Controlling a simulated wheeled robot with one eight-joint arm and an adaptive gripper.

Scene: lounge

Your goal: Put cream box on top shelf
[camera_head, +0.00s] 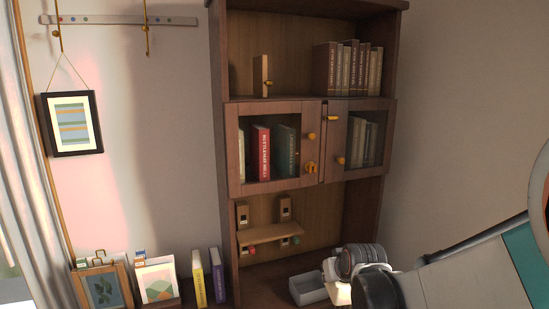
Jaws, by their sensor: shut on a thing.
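A pale, open-topped box (307,289), which looks like the cream box, is low in the head view, at the lowest part of the bookcase. My gripper (330,279) is at the right end of this box and shut on it. The fingertips are small and partly hidden, so the exact grip does not show. I cannot tell whether the box touches the surface below. The top shelf (290,97) is high above, behind the upper opening. It holds a row of brown books (345,70) at right and a wooden bookend (262,76) left of centre.
Two glazed cabinet doors (238,151) with yellow knobs are closed below the top shelf. A small wooden ledge (270,233) juts out above the box. Books (199,280) and picture frames (104,287) stand at lower left. The top shelf has bare room between bookend and books.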

